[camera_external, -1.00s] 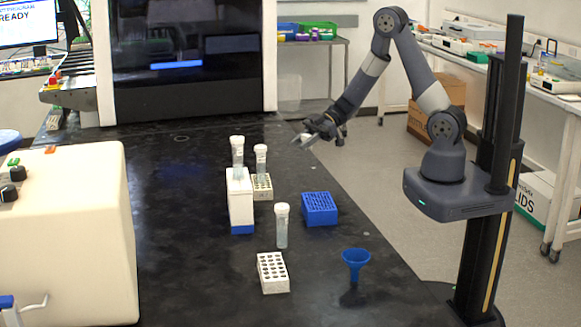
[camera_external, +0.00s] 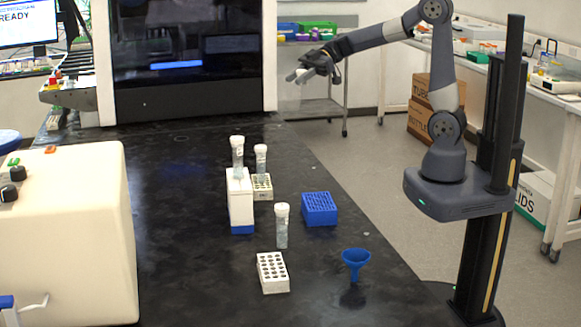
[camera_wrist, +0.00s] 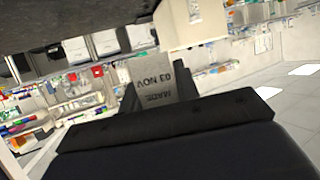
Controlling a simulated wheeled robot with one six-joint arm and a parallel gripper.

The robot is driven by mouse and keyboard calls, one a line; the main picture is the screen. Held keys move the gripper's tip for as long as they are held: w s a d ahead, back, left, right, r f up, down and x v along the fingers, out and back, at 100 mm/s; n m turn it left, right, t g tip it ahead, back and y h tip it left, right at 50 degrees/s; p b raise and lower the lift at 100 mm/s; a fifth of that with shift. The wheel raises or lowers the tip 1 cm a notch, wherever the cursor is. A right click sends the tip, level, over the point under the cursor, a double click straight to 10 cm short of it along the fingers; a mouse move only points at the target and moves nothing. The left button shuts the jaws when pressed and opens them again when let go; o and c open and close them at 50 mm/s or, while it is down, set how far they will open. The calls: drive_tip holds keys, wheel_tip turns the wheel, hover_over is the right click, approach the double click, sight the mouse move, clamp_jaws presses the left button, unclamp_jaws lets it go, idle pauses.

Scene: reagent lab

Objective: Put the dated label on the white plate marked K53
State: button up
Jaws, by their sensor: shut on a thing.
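My gripper (camera_external: 304,74) is shut on the dated label (camera_wrist: 152,78), which reads "MADE 03 NOV" upside down in the wrist view. The gripper is raised at the far right of the black bench, clear of everything on it. Two white perforated plates stand on the bench: one nearer (camera_external: 272,273), and one farther back (camera_external: 263,189) beside a white-and-blue block. The farther one has a small dark marking on its front, too small to read. I cannot tell which plate is marked K53.
A blue rack (camera_external: 319,209), a blue funnel (camera_external: 355,262), a standing capped tube (camera_external: 282,226) and the white-and-blue block (camera_external: 241,206) stand near the plates. A cream machine (camera_external: 75,235) fills the near left. The far bench surface is largely clear.

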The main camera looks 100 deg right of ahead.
drive_tip(key=w+a+n+g+y, duration=0.1)
drive_tip(key=w+a, duration=0.8)
drive_tip(key=w, duration=0.2)
drive_tip(key=n+g+y+p, duration=0.1)
drive_tip(key=n+g+y, duration=0.1)
drive_tip(key=n+y, duration=0.1)
hover_over(269, 269)
wheel_tip(269, 269, down, 28)
drive_tip(key=shift+b, duration=1.15)
drive_tip(key=shift+f, duration=0.1)
drive_tip(key=shift+f, duration=0.15)
drive_tip(key=o, duration=0.9)
